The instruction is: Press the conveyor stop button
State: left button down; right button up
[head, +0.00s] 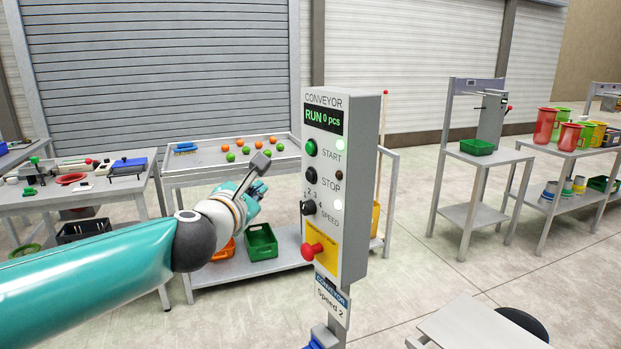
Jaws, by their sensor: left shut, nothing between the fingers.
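The grey conveyor control box (361,190) stands on a post in the middle of the head view. Its display (324,119) reads RUN 0 pcs. The green start button (311,147) is near the top. The dark round stop button (311,175) sits below it, beside the word STOP. The black speed knob (308,207) is lower, and a red mushroom button (309,251) on a yellow plate is at the bottom. My left gripper (263,160) is shut and empty, to the left of the box and apart from the stop button. My right gripper is not in view.
Behind my left arm a tray table (180,168) carries orange and green balls, with a green crate (261,241) on its lower shelf. A bench (140,190) with tools stands at left. Tables with red and green containers stand at right. Open floor (400,285) lies right of the box.

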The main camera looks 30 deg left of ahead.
aim_at(310, 176)
pick_arm(q)
jog(key=shift+s+a, duration=0.3)
jog(key=shift+w, duration=0.1)
jog(key=w+d+p, duration=0.1)
jog(key=w+d, duration=0.3)
jog(key=w, duration=0.3)
jog(key=shift+w, duration=0.3)
dwell(1.3)
jog(key=shift+w+d, duration=0.25)
jog(key=shift+w, duration=0.15)
jog(key=shift+w+d+p, duration=0.25)
jog(key=shift+w+p, duration=0.1)
jog(key=shift+w, duration=0.05)
dwell(0.7)
jog(key=shift+s+a, duration=0.1)
jog(key=shift+s, duration=0.05)
jog(key=shift+s+a, duration=0.35)
jog(key=shift+s, duration=0.3)
